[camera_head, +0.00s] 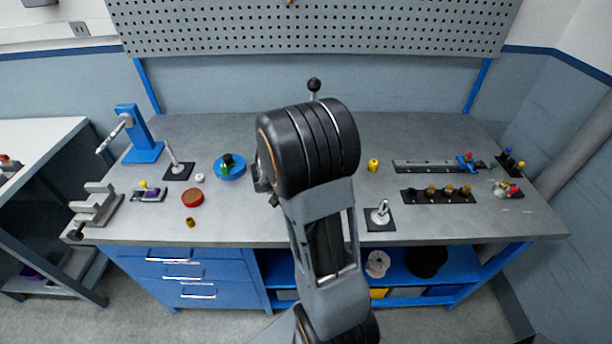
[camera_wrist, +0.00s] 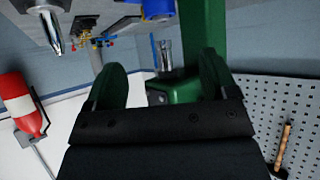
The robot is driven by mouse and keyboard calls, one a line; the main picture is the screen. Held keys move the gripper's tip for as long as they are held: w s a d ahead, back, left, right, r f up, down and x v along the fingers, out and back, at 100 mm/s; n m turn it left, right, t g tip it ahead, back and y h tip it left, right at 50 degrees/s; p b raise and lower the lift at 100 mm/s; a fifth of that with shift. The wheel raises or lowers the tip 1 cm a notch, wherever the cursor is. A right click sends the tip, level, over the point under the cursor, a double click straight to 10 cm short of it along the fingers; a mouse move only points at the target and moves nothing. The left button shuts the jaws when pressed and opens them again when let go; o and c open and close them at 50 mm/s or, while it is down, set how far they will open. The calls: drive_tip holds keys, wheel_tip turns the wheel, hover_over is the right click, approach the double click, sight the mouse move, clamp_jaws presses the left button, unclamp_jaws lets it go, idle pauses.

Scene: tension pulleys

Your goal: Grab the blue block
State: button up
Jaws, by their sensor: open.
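A small blue block (camera_head: 467,160) sits on the grey rail (camera_head: 425,167) at the right of the bench in the head view. A larger blue upright stand (camera_head: 138,133) is at the far left of the bench, and a blue round base (camera_head: 230,168) is left of my arm. I cannot tell for sure which one is the named block. My gripper (camera_wrist: 161,82) is open in the wrist view, with its two dark green fingers apart. A green part with a grey piece (camera_wrist: 177,90) shows beyond the fingers; nothing is visibly gripped. In the head view my arm hides the gripper.
A dark strip with several knobs (camera_head: 438,196) lies in front of the rail. A yellow piece (camera_head: 373,165), a red disc (camera_head: 192,197) and a hook on a black plate (camera_head: 380,216) stand on the bench. A pegboard (camera_head: 310,28) is behind. A red cylinder (camera_wrist: 20,105) shows in the wrist view.

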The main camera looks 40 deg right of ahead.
drive_tip(key=x, duration=1.2)
drive_tip(key=shift+s, duration=0.1)
drive_tip(key=c, duration=1.2)
